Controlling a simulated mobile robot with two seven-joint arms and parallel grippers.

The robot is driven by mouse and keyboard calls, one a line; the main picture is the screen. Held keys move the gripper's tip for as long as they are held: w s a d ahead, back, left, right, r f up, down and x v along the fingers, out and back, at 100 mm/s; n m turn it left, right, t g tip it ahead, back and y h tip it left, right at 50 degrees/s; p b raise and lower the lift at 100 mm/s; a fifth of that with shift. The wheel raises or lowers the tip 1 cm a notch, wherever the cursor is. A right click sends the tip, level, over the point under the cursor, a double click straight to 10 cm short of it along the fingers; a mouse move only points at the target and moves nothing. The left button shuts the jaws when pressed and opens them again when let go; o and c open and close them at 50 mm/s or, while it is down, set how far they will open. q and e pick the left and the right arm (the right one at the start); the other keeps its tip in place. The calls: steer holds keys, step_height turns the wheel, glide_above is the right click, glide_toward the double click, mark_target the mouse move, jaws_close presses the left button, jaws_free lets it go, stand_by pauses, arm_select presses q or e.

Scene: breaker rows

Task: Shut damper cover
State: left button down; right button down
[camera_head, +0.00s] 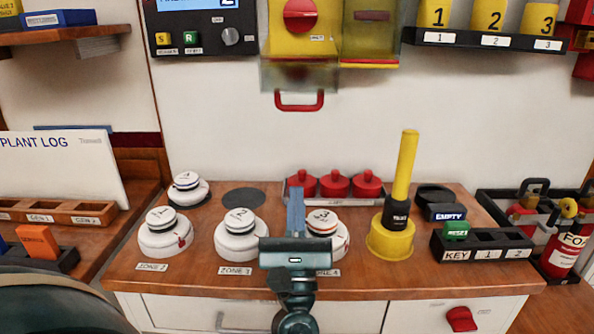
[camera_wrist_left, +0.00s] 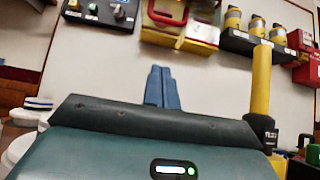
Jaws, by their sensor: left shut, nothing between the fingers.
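The damper cover (camera_head: 270,77) looks like a clear flap with a red handle (camera_head: 299,107). It hangs down below a yellow wall box (camera_head: 291,43) with a red round knob (camera_head: 300,14). In the left wrist view the red handle (camera_wrist_left: 168,20) shows at the top, above my fingers. My left gripper (camera_head: 296,195) is shut and empty, its blue fingers pointing up, below the handle and apart from it. The fingers (camera_wrist_left: 162,75) show pressed together in the left wrist view. My right gripper is not in view.
Below the cover, a wooden counter (camera_head: 200,275) carries white dial units (camera_head: 238,240), red knobs (camera_head: 334,186) and a tall yellow handle (camera_head: 405,165) right of my gripper. A shelf of yellow cylinders (camera_head: 487,40) is at upper right. The white wall below the cover is clear.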

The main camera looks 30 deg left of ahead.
arm_select(q)
steer(key=s+d+r+p+x, duration=0.1)
steer(key=p+x, duration=0.3)
steer(key=x, duration=0.7)
steer(key=shift+r, duration=0.65)
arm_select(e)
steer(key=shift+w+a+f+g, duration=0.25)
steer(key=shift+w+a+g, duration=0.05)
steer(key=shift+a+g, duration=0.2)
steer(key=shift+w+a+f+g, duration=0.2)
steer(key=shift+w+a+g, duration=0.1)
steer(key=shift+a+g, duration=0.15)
arm_select(q)
steer(key=shift+s, duration=0.15)
steer(key=shift+r+p, duration=0.1)
steer(key=shift+p, duration=0.25)
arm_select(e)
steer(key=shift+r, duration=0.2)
